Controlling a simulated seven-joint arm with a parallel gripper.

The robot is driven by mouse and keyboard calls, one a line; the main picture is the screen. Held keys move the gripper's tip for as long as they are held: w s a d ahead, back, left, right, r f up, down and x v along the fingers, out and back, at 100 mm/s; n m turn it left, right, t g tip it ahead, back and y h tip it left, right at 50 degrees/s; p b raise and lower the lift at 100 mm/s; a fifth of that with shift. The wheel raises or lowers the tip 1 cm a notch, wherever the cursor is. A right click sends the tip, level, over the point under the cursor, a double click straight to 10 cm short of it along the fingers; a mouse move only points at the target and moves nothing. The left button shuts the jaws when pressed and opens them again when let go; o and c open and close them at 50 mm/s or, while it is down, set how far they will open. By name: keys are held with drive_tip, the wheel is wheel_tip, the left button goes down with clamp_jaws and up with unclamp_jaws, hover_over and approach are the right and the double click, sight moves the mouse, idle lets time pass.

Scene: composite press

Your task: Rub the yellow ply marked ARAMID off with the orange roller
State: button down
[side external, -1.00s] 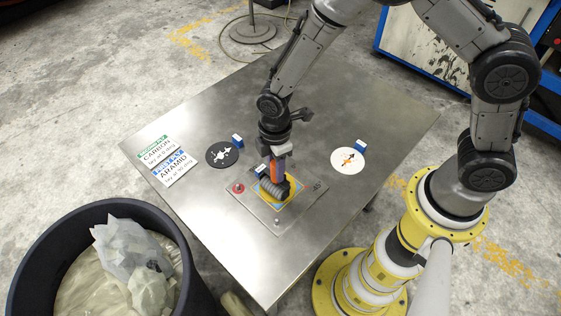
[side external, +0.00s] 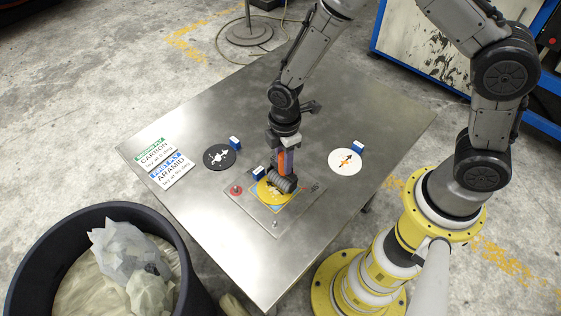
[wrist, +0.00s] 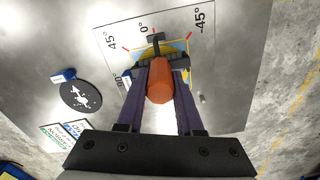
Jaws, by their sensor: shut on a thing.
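My gripper (side external: 286,160) is shut on the orange handle of the roller, whose dark ribbed drum (side external: 282,184) lies on or just over the yellow ply (side external: 267,194). In the wrist view the orange roller (wrist: 160,84) stands between my two fingers (wrist: 160,92). The yellow ply lies on a blue square in the middle of the angle-marked plate (side external: 256,210). The drum hides part of the ply and its marking. Whether the drum presses on the ply cannot be told.
A black disc (side external: 219,157) and a white disc (side external: 345,161) lie on the metal table, each with a blue block. A red knob (side external: 236,190) is on the plate's left. Two cards (side external: 170,168) lie at the table's left edge. A black bin (side external: 60,221) stands at the front left.

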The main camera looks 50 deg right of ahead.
drive_tip(key=shift+r, duration=3.5)
